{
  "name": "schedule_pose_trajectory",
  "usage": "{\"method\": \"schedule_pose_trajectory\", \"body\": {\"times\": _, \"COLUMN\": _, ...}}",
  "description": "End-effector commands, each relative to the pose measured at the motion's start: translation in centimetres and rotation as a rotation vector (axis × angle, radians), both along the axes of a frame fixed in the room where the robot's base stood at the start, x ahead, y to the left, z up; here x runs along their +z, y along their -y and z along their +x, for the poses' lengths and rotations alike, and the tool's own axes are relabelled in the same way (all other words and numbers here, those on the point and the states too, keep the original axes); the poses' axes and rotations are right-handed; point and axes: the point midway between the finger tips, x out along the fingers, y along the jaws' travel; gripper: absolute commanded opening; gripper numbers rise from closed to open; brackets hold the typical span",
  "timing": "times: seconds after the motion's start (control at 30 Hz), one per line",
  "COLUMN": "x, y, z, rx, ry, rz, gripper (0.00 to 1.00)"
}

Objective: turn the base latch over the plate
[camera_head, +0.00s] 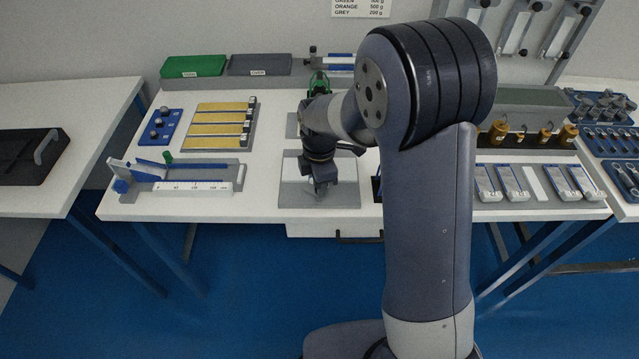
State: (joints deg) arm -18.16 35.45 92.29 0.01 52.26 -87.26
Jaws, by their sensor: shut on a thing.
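A grey base (290,197) with a pale plate (345,194) on it lies near the front edge of the middle table. My gripper (321,190) points down over this base, with its fingertips low at the plate. It is shut on a small part there, which I take to be the base latch. The latch itself is mostly hidden by the fingers, so its angle over the plate cannot be told. My arm reaches in from the right and hides part of the table behind the base.
A blue-and-grey tester with a white scale (190,188) stands to the left. Behind it are yellow strips in a tray (222,125) and a blue knob holder (160,127). Green and dark boxes (194,66) line the back. Brass weights (545,136) and several white-and-blue blocks (512,182) stand right.

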Motion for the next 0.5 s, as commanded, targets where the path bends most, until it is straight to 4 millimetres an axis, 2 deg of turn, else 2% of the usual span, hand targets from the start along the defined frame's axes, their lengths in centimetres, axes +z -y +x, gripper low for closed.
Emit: {"method": "schedule_pose_trajectory", "body": {"times": 0.5, "x": 0.03, "y": -0.02, "z": 0.06, "rx": -0.49, "ry": 0.002, "rz": 0.0, "gripper": 0.0}}
